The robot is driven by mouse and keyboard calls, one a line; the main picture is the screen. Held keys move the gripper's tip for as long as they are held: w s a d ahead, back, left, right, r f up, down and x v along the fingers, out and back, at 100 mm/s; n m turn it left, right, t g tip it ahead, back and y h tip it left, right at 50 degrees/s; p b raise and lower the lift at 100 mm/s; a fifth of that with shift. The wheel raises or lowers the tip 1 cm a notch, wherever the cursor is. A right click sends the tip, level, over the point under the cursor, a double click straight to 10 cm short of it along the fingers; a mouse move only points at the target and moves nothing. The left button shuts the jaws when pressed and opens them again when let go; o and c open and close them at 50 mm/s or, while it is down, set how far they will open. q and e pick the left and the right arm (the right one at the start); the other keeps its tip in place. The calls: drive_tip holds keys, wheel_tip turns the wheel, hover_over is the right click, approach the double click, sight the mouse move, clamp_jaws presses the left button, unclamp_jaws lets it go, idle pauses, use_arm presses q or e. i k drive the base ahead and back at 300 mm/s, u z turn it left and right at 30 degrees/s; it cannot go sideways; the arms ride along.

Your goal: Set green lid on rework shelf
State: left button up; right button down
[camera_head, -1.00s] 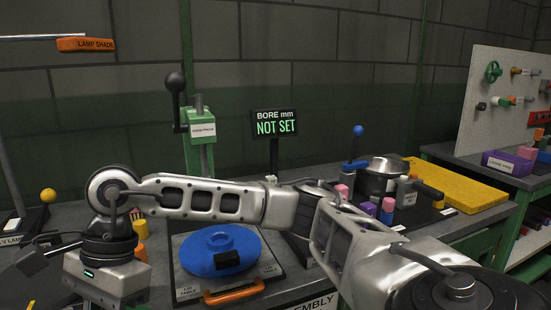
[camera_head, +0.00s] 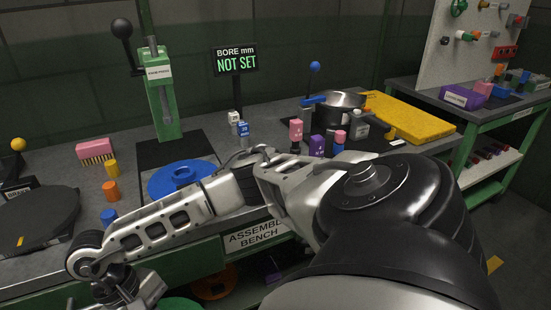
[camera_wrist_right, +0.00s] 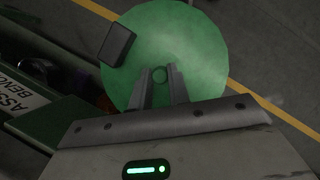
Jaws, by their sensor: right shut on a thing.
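The green lid (camera_wrist_right: 195,60) is a round disc that fills the middle of the right wrist view. My right gripper (camera_wrist_right: 160,85) is shut on its small central knob. A dark rectangular block (camera_wrist_right: 117,45) shows at the lid's upper left. In the head view, only a sliver of the green lid (camera_head: 180,304) shows at the bottom edge, low in front of the bench. My right arm reaches across to the lower left there, and its gripper is mostly cut off. My left gripper is not in view. No shelf with a readable rework label shows.
The assembly bench (camera_head: 255,238) carries a blue lid (camera_head: 180,177), a dark round plate (camera_head: 40,218), colored pegs and a steel pot (camera_head: 338,108). An orange object (camera_head: 213,288) sits below the bench. A green side table (camera_head: 480,120) with a lower shelf (camera_head: 490,165) stands at right.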

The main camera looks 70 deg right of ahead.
sight(405, 115)
drive_tip(key=u, duration=1.4)
drive_tip(key=k, duration=2.6)
drive_tip(key=z, duration=2.35)
drive_tip(key=i, duration=0.5)
drive_tip(key=u, duration=0.05)
